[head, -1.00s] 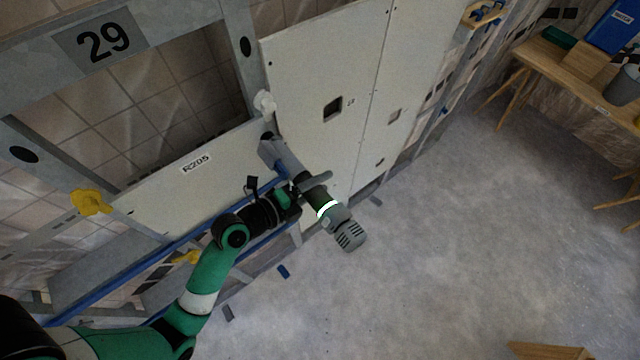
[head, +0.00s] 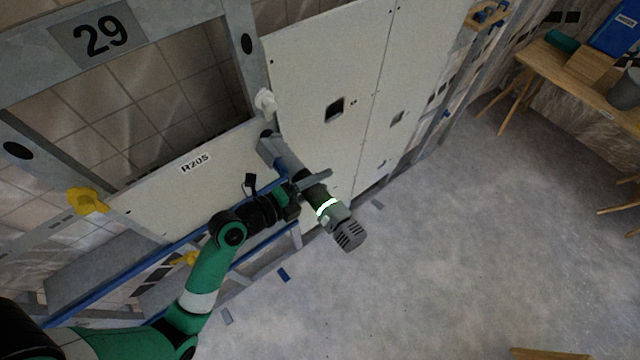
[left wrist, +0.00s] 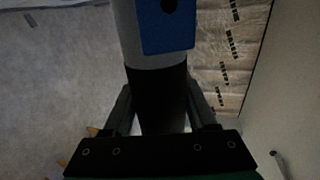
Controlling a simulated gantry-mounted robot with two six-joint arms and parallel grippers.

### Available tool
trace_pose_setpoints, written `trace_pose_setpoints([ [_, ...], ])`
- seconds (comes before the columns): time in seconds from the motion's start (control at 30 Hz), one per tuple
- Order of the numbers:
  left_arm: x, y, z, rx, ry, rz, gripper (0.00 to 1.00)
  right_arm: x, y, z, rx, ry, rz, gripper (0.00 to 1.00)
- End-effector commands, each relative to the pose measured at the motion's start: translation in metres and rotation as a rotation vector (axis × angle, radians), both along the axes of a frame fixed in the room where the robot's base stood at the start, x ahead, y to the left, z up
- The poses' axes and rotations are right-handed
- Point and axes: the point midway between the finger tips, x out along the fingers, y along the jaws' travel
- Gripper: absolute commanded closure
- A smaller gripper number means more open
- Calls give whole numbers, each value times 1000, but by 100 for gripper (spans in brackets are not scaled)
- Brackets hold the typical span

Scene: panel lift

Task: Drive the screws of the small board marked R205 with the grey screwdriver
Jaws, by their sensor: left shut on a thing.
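The small board marked R205 (head: 165,185) is a pale panel low on the metal frame at the left of the head view. My left gripper (head: 292,197) is shut on the grey screwdriver (head: 292,165), a long power tool with a lit ring near its motor end. The tool's front end is at the upper right corner of the board; its tip and any screw under it are hidden. In the left wrist view the tool's black grip (left wrist: 160,98) sits between the fingers of the left gripper (left wrist: 163,110). My right gripper is not in view.
White knob (head: 265,101) and yellow clamp (head: 88,200) sit by the board's ends. A tall white panel (head: 325,70) stands right of it, a blue rail (head: 150,255) runs below. A wooden table (head: 580,85) is far right. Open floor lies between.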

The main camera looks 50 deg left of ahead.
Motion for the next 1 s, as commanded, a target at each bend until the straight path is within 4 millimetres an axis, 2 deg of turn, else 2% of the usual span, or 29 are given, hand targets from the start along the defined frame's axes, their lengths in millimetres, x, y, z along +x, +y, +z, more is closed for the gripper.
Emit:
trace_pose_setpoints([
  [1.0, 2, 9, 3, 0, -7, 2, 100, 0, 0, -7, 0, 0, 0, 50],
])
